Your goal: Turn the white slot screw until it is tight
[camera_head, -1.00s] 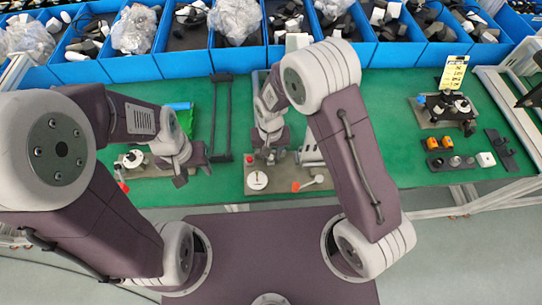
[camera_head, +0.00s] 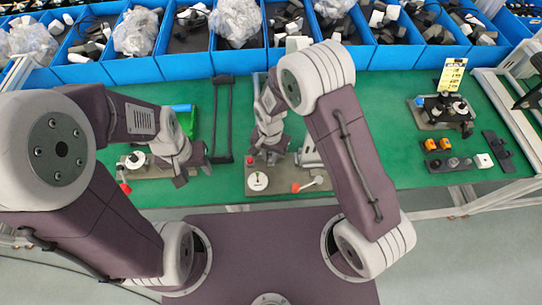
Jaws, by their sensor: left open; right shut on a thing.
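A round white disc (camera_head: 257,181) with a small dark mark sits at the front left of a grey-brown plate (camera_head: 280,190) in the middle of the green table; it looks like the white slot screw, but a slot is too small to make out. My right gripper (camera_head: 268,157) points down over the back of this plate, just behind the disc. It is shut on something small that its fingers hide. My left gripper (camera_head: 193,172) is open and empty, above the right end of the left plate (camera_head: 160,172). That plate carries another white round part (camera_head: 134,160).
A black handle frame (camera_head: 223,120) lies behind, between my grippers. Blue bins (camera_head: 185,66) line the back. A fixture (camera_head: 440,112) and small parts stand at right. Green table between is clear.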

